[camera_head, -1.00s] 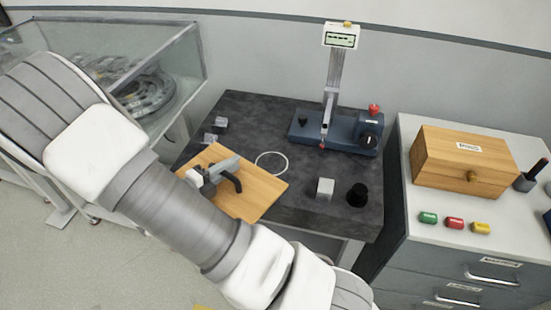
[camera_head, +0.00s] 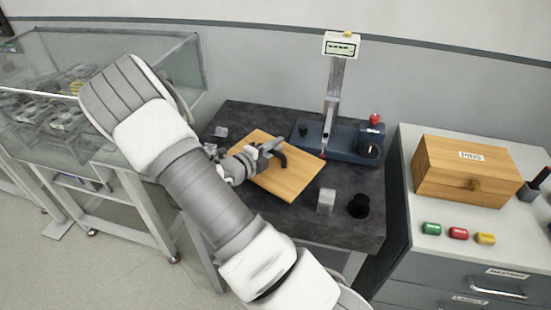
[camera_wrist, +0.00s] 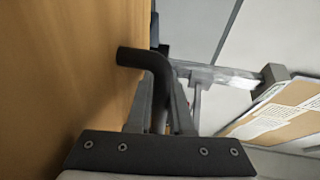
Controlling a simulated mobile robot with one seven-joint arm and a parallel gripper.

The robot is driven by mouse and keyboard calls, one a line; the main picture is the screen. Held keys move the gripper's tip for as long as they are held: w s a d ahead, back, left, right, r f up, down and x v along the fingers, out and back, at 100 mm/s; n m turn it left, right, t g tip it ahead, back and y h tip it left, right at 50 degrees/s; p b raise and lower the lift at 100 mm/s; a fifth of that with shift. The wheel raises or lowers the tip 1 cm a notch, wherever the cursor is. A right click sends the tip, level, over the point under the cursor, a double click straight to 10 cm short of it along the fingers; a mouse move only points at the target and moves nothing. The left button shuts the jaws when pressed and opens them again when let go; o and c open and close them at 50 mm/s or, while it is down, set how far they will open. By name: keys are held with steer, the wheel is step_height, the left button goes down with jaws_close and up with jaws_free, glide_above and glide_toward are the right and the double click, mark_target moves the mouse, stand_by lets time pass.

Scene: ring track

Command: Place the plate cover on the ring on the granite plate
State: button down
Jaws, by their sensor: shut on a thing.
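The plate cover is a flat wooden board (camera_head: 292,182) with a black bent handle (camera_head: 281,157). It is over the left and middle part of the dark granite plate (camera_head: 330,228); I cannot tell whether it touches the plate. My gripper (camera_head: 268,154) is shut on the handle at the cover's upper side. In the wrist view the handle (camera_wrist: 145,59) rises between my fingers (camera_wrist: 160,95), with the wooden face (camera_wrist: 60,75) at left. The ring is out of sight, apparently beneath the cover.
A blue measuring stand (camera_head: 345,142) with an upright column stands behind the cover. A grey block (camera_head: 325,200) and a black knob-like piece (camera_head: 358,206) are at the front right. A small clear block (camera_head: 221,131) lies at the back left. A drawer cabinet (camera_head: 440,250) stands right.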

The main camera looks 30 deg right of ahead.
mark_target(276, 158)
steer(key=shift+f+b, duration=0.3)
steer(key=shift+f, duration=1.8)
steer(key=shift+f, duration=0.15)
steer(key=c, duration=0.8)
jaws_free()
steer(key=shift+f, duration=0.1)
steer(key=shift+s, duration=0.1)
